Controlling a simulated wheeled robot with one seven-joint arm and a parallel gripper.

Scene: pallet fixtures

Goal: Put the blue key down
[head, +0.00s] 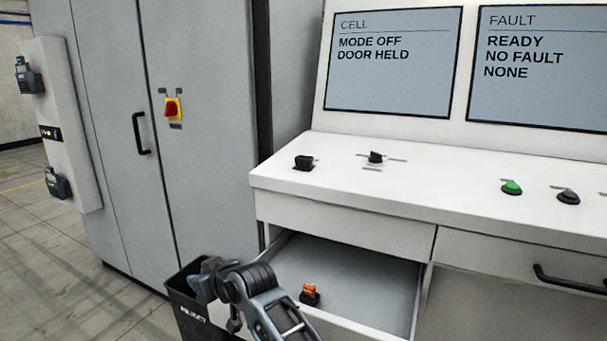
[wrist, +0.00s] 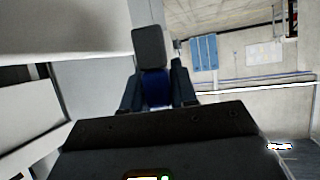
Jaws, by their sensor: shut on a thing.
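My gripper (wrist: 156,78) is shut on the blue key (wrist: 156,90) in the wrist view. The key's blue part shows between the two fingers, and a dark grey block stands out beyond the fingertips. In the head view my gripper (head: 207,277) is low, in front of the open drawer's left side and by a black bin (head: 191,308). The blue key cannot be made out there. The open drawer (head: 365,285) under the desk holds an orange and black piece (head: 310,293).
The white desk top (head: 450,185) carries a black block (head: 303,162), a black rotary switch (head: 375,157), a green button (head: 511,187) and a black button (head: 568,197). A closed drawer (head: 520,270) is at the right. A grey cabinet (head: 115,120) stands at the left. The drawer floor is mostly free.

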